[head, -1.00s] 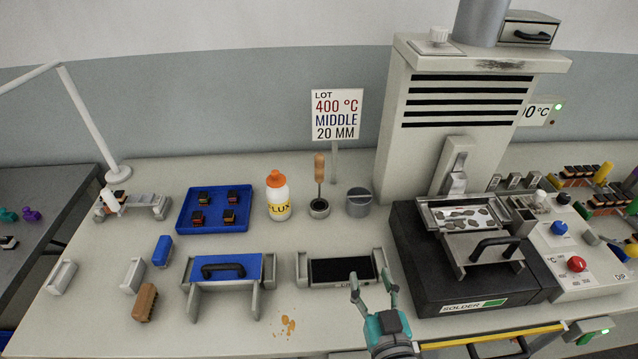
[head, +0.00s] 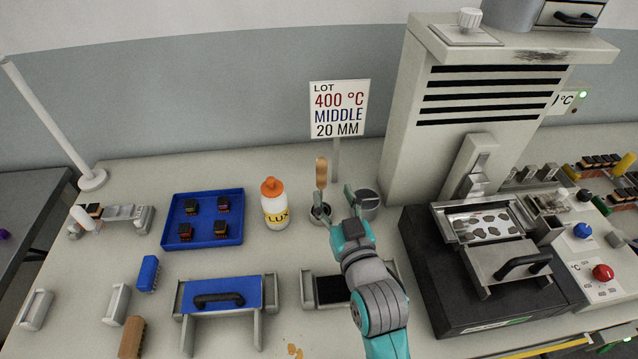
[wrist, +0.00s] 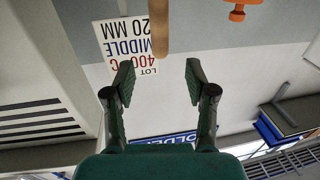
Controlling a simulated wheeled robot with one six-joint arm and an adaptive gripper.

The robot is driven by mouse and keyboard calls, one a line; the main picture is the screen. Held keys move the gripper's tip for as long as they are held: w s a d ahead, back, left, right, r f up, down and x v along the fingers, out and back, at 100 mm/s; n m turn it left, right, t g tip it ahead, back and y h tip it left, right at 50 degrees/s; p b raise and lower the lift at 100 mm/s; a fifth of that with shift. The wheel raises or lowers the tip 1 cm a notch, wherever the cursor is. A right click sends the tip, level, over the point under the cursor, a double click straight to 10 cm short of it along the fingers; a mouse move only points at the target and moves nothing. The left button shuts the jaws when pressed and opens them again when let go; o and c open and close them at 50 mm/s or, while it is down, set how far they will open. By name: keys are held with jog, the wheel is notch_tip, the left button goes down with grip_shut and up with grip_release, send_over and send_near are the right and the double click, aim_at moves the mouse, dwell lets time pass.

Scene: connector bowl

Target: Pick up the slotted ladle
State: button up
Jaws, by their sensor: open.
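The slotted ladle (head: 321,172) stands upright with its wooden handle up in a small round holder (head: 320,215) near the middle of the table. Its lower end is hidden in the holder. My gripper (head: 357,200) is open and empty just right of the ladle and in front of the grey cup. In the wrist view the wooden handle (wrist: 160,28) lies beyond the fingertips, roughly in line with the gap of my gripper (wrist: 159,80). The fingers do not appear to touch it.
A grey cup (head: 367,203) stands close behind my gripper. A LUX bottle (head: 275,207) stands left of the ladle, and the lot sign (head: 338,110) behind it. The black solder unit (head: 435,270) is on the right. A blue tray (head: 203,238) is farther left.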

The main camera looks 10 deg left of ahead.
aim_at(323, 169)
jog(key=x, duration=0.4)
jog(key=shift+w, duration=0.1)
jog(key=shift+r+x, duration=0.15)
jog(key=shift+x, duration=1.2)
jog(key=shift+r+x, duration=0.15)
jog(key=shift+x, duration=1.2)
grip_shut()
